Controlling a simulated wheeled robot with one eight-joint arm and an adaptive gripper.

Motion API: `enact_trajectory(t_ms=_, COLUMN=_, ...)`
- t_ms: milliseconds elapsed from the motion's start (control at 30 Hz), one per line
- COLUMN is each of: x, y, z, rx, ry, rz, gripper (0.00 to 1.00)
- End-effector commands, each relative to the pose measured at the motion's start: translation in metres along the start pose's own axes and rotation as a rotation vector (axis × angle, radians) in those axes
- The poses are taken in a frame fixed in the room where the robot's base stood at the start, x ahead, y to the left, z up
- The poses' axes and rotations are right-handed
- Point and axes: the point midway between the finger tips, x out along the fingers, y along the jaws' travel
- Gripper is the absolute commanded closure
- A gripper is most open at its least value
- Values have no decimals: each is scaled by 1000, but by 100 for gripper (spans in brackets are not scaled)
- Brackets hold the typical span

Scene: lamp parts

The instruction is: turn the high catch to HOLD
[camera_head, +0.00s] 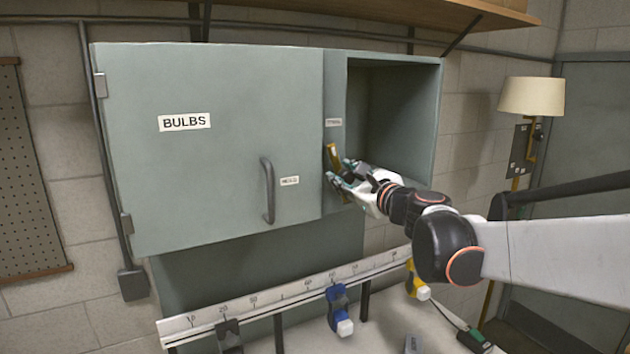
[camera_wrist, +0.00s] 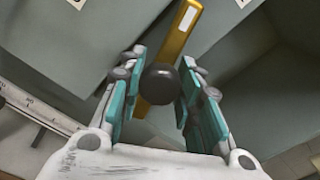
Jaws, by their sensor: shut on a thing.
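The high catch is a brass-yellow lever (camera_head: 333,154) on the frame strip between the closed door and the open compartment. It stands close to upright, leaning slightly, its top end below a small label (camera_head: 333,122) too small to read. A label that appears to read HOLD (camera_head: 289,181) is on the door, left of the catch. In the wrist view the lever (camera_wrist: 178,38) runs from upper right to lower left, with a dark round knob (camera_wrist: 161,84) at its middle. My gripper (camera_head: 346,181) is shut on the catch, its teal-padded fingers (camera_wrist: 161,72) either side of the knob.
The grey BULBS cabinet door (camera_head: 215,90) has a bar handle (camera_head: 267,190) left of the catch. The open compartment (camera_head: 392,120) looks empty. Below, a ruled rail (camera_head: 290,292) carries a blue clamp (camera_head: 338,305). A lamp (camera_head: 532,96) stands at the right.

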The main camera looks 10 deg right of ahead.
Motion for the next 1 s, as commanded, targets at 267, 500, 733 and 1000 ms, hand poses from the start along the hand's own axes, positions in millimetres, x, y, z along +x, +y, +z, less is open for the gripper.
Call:
enact_trajectory(t_ms=267, x=0, y=1, z=-1, rx=-261, ry=0, rz=0, gripper=100)
enact_trajectory(t_ms=500, x=0, y=2, z=-1, rx=-489, ry=0, rz=0, gripper=100)
enact_trajectory(t_ms=733, x=0, y=2, z=-1, rx=-708, ry=0, rz=0, gripper=100)
enact_trajectory(t_ms=1000, x=0, y=3, z=-2, rx=-951, ry=0, rz=1, gripper=100)
